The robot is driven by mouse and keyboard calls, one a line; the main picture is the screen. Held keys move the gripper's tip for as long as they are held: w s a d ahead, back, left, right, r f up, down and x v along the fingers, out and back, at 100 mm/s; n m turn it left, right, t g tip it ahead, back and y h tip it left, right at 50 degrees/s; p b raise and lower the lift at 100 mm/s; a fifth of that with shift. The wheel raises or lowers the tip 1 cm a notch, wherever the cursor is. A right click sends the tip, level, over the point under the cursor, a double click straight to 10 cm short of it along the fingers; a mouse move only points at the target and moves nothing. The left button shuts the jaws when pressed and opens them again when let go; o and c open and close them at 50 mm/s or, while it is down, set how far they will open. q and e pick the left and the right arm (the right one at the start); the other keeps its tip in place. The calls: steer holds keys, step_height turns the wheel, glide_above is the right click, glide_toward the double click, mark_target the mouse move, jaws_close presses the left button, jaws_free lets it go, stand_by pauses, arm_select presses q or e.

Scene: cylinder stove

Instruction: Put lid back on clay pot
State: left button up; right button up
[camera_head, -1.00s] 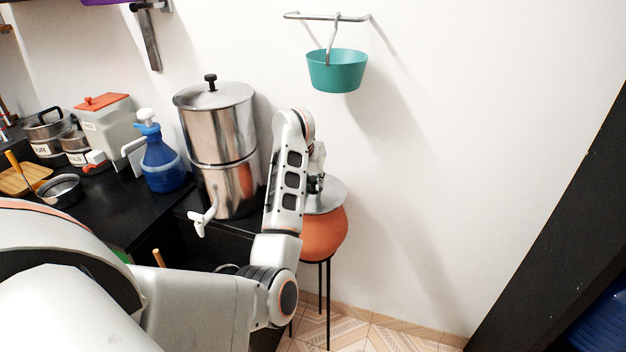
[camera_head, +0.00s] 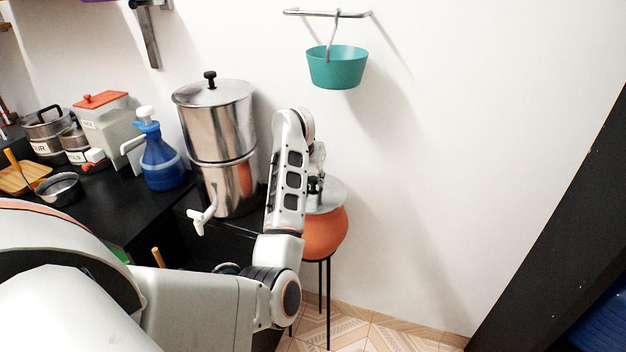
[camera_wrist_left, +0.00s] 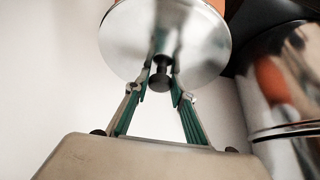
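The clay pot (camera_head: 325,235) is round and orange and stands on a thin black stand against the wall. Its silvery round lid (camera_head: 332,196) lies over the pot's mouth, partly hidden by my arm. In the left wrist view the lid (camera_wrist_left: 200,55) shows from above, with its dark knob (camera_wrist_left: 160,81). My left gripper (camera_head: 317,172) is over the lid. In the left wrist view my left gripper (camera_wrist_left: 161,93) has its fingers on either side of the knob, seemingly with a small gap, so it looks open. My right gripper is in neither view.
A tall steel container (camera_head: 220,140) with a tap stands left of the pot. A blue pump bottle (camera_head: 160,163) and other kitchenware stand on the black counter (camera_head: 120,215). A teal bowl (camera_head: 337,70) hangs on the wall above. Right of the pot is free room.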

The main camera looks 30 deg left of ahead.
arm_select(q)
steer(key=shift+o, duration=1.4)
